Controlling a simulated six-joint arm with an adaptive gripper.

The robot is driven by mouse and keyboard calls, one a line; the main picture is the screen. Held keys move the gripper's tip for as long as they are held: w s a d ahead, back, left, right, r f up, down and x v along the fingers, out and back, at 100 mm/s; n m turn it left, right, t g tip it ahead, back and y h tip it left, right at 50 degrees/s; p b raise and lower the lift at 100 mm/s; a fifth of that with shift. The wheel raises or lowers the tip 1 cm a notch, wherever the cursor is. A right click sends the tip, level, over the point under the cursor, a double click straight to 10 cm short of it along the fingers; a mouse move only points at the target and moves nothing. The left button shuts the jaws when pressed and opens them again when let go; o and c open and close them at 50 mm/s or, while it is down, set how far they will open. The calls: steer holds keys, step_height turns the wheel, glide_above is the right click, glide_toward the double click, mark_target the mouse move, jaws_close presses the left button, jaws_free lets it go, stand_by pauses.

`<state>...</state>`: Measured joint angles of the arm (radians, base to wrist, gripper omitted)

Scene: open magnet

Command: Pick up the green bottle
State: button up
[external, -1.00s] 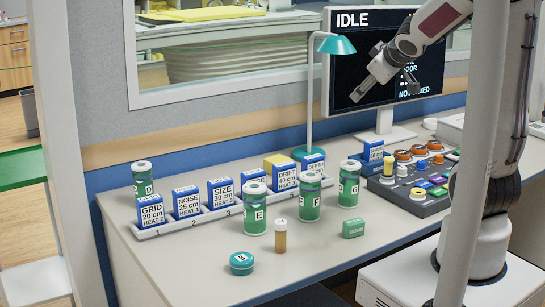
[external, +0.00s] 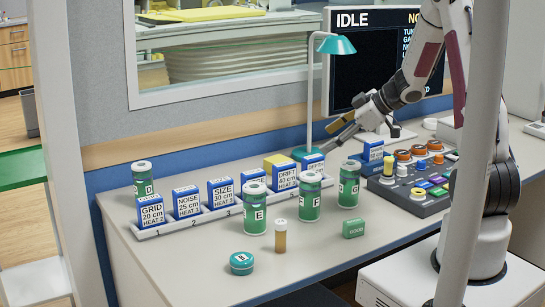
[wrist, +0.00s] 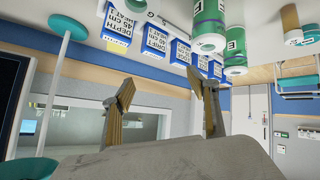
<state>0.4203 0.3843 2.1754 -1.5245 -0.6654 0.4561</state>
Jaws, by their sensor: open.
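Several green bottles with white lids and lettered labels stand upright on the bench in the external view: D (external: 143,180) at the far left, E (external: 255,208) and F (external: 310,197) in front of the tray, and G (external: 348,187) at the right. My gripper (external: 336,132) is open and empty, above the back of the bench beside the lamp, behind and above bottles F and G. In the wrist view my open fingers (wrist: 162,82) have nothing between them. Two green bottles show there, upside down, one close (wrist: 208,28) and one farther (wrist: 236,58).
A numbered tray (external: 190,227) holds blue boxes behind the bottles. A teal lamp (external: 337,45) stands next to my gripper. A button panel (external: 415,185) is at the right.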

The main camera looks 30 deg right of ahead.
mark_target(315, 183)
steer(key=s+a+f+g+y, duration=0.1)
steer(key=f, duration=0.1)
steer(key=s+a+f+n+y, duration=0.1)
steer(key=s+f, duration=0.1)
steer(key=s+a+f+g+y, duration=0.1)
steer(key=f, duration=0.1)
steer(key=shift+s+a+g+y, duration=0.1)
steer(key=shift+s+g+y, duration=0.05)
steer(key=shift+g+y, duration=0.15)
steer(key=shift+s+a+f, duration=0.15)
steer(key=shift+s+f, duration=0.1)
steer(key=shift+s, duration=0.1)
steer(key=shift+x, duration=1.3)
steer(key=shift+f, duration=0.1)
steer(key=shift+s+f+x, duration=0.1)
steer(key=shift+x, duration=0.8)
steer(key=shift+s+f+x, duration=0.1)
steer(key=shift+s+x, duration=0.05)
steer(key=shift+x, duration=0.8)
steer(key=shift+w+a+f, duration=0.35)
steer(key=shift+a+f, duration=0.05)
steer(key=shift+f, duration=0.05)
